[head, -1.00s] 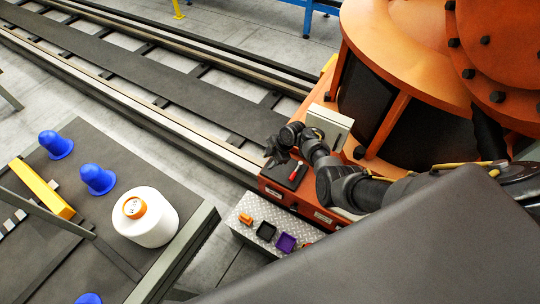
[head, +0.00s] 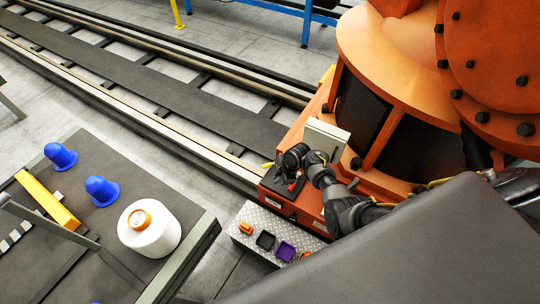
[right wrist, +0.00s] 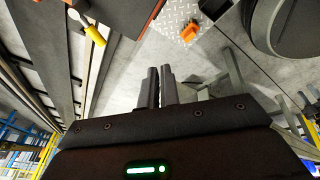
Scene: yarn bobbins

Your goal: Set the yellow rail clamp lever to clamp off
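The yellow rail clamp lever (head: 267,165) shows as a small yellow tip at the left edge of the black plate on the orange base, mostly hidden by my right gripper (head: 283,164). In the right wrist view its yellow handle (right wrist: 96,36) slants down from a metal pivot at upper left. My right gripper's two dark fingers (right wrist: 160,88) lie close together, empty, below and right of the handle and apart from it in that picture. I cannot read any clamp marking. My left gripper is not in view.
A red-handled lever (head: 293,186) sits on the same plate, close to my gripper. A grey box (head: 326,138) stands behind. A metal step (head: 243,238) carries small trays. A table (head: 185,262) at left holds a white bobbin (head: 150,238) and blue cones (head: 101,191).

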